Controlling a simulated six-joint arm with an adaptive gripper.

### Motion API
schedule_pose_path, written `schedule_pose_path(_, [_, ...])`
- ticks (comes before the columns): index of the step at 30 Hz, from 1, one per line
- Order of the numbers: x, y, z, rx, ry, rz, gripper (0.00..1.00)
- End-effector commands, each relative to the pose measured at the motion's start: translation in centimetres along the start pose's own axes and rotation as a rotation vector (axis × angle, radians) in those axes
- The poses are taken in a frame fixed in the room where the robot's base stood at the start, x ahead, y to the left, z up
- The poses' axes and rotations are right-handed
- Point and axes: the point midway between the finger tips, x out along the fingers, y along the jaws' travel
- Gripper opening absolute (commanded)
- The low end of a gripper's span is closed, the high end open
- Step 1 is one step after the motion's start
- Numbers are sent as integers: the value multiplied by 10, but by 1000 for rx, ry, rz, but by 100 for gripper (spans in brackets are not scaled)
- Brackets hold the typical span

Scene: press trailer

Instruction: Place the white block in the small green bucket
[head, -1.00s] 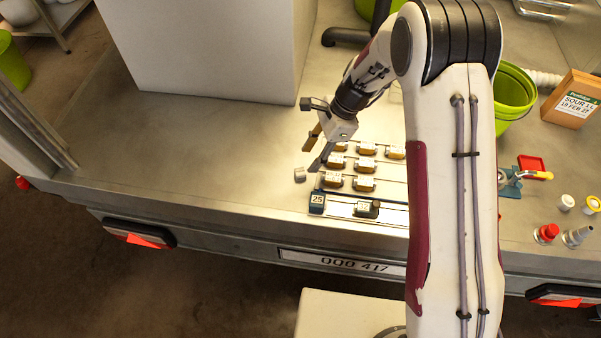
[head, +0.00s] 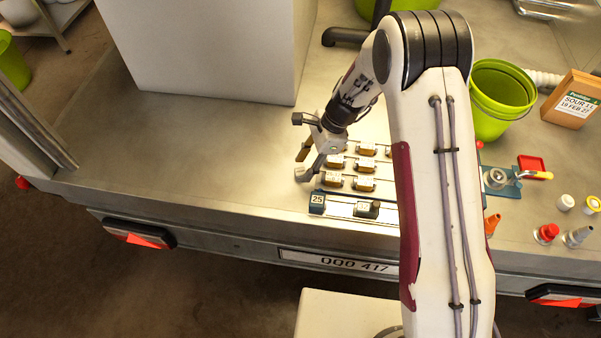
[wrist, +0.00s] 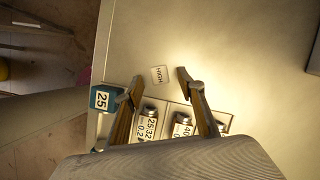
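The white block (wrist: 160,75) lies on the metal bed with its face marked HIGH upward in the wrist view. In the head view the white block (head: 301,175) is a small pale shape, partly hidden by a finger. My gripper (wrist: 159,81) is open, with its fingertips on either side of the block in the picture; contact cannot be made out. In the head view my gripper (head: 308,165) is low over the bed at the block. A green bucket (head: 502,98) stands on the bed at the right, open at the top, beside my arm.
A rack of labelled weights (head: 345,197) with a blue 25 block (head: 317,203) lies right of the gripper. A white box (head: 205,50) stands behind. Another green bucket (head: 412,4) is cut off at the top. A wooden sign (head: 573,100) and coloured fittings (head: 546,233) are at right.

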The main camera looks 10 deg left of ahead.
Motion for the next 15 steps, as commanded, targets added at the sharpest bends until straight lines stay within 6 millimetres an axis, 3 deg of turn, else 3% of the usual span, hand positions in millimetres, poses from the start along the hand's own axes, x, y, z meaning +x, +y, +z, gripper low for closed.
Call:
schedule_pose_path(6, [19,0,0,0,0,-1,39])
schedule_pose_path(15, [22,0,0,0,1,-2,39])
